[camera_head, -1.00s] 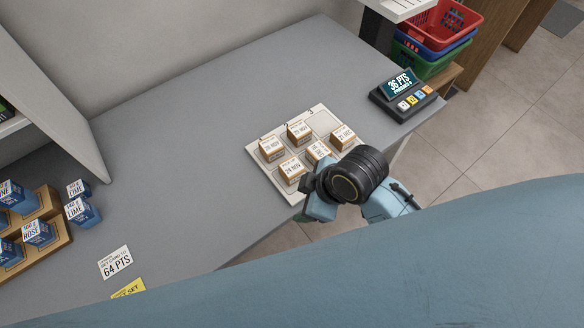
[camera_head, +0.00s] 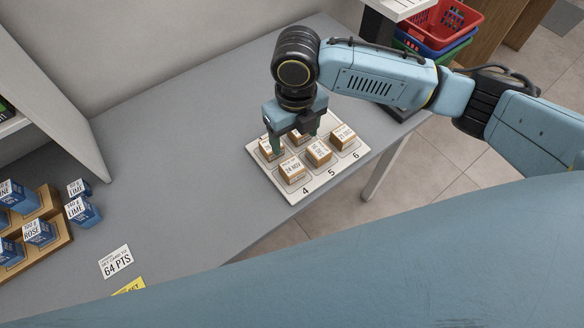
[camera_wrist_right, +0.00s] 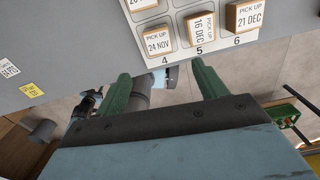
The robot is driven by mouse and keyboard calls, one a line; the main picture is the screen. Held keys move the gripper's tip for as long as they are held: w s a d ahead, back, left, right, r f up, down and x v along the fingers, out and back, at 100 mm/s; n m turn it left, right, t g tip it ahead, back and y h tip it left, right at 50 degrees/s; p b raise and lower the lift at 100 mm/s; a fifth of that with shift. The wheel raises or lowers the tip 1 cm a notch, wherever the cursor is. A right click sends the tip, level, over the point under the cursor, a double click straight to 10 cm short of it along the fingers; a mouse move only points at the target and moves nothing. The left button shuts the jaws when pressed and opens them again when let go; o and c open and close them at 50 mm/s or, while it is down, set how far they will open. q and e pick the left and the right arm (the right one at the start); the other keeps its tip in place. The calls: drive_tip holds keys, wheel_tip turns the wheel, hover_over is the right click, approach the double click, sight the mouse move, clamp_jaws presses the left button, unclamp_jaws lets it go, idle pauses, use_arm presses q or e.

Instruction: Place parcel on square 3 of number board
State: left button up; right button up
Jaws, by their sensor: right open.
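The number board (camera_head: 290,195) lies on the grey counter, with 4, 5 and 6 printed along its front edge. Parcels 24 NOV (camera_head: 292,170), 16 DEC (camera_head: 318,152) and 21 DEC (camera_head: 343,137) stand above those numbers, and show in the right wrist view too. Two more parcels sit in the back row, a left one (camera_head: 270,150) and a middle one (camera_head: 298,139), partly hidden by my gripper. The back-right square is largely covered by the gripper; no parcel shows there. My right gripper (camera_head: 296,143) is open, pointing down over the back row. My left gripper is out of view.
Blue boxes (camera_head: 82,211) and a wooden stand (camera_head: 55,243) are at the left, near a 64 PTS card (camera_head: 115,262). Stacked baskets (camera_head: 440,25) stand behind my right arm, which hides most of the button terminal. The counter's middle is clear.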

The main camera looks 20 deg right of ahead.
hover_over(292, 166)
drive_tip(key=f, duration=0.7)
drive_tip(key=shift+s+d+f+b, duration=0.2)
drive_tip(key=shift+d+f+b, duration=0.1)
drive_tip(key=shift+f+b, duration=0.05)
drive_tip(key=shift+w+a+f, duration=0.1)
drive_tip(key=shift+a+f, duration=0.05)
drive_tip(key=shift+f, duration=1.25)
drive_tip(key=shift+w+a+f, duration=0.1)
drive_tip(key=shift+a+f, duration=0.05)
drive_tip(key=shift+f, duration=1.2)
drive_tip(key=c, duration=1.2)
